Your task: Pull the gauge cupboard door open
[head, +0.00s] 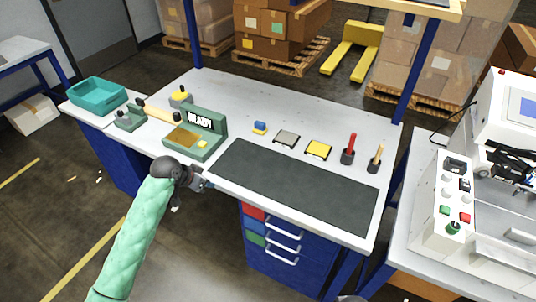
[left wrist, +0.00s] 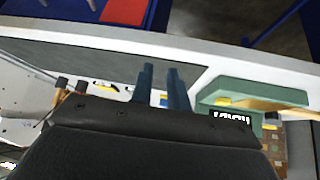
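I cannot pick out the gauge cupboard door for certain. My left gripper (head: 203,184) is at the bench's front edge, left of the dark mat and in front of the green fixture marked READY (head: 196,138). In the left wrist view its two blue fingers (left wrist: 162,88) stand with a narrow gap between them and hold nothing. They do not visibly touch any handle. My right gripper is not in view.
A drawer unit (head: 284,262) with pale bar handles and red, blue and green marks is under the bench. The dark mat (head: 295,187) on the bench is bare. A teal bin (head: 98,93) is at far left. A control box (head: 453,205) stands on the right table.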

